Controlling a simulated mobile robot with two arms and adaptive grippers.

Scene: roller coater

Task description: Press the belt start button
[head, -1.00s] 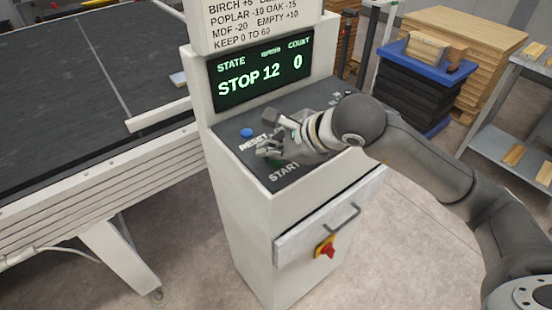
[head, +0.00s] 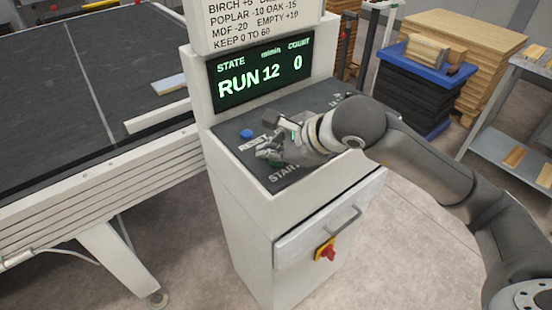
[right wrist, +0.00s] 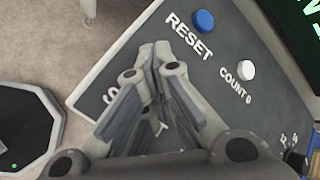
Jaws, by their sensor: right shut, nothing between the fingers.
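The control panel (head: 322,154) has a sloped dark top with the label START (head: 285,173) near its front. The start button by that label is hidden by my right gripper in both views. My right gripper (head: 267,152) is shut and empty, with its fingertips low over the panel beside the START label; I cannot tell whether they touch the button. In the right wrist view its closed fingers (right wrist: 155,55) cover most of that label. The display (head: 260,73) reads RUN 12 and count 0. My left gripper is not in view.
A blue RESET button (head: 246,133) sits close to my right gripper. A white COUNT 0 button (right wrist: 245,69) shows in the right wrist view. A red and yellow switch (head: 326,250) is on the cabinet front. The dark belt (head: 70,80) carries a board (head: 168,85).

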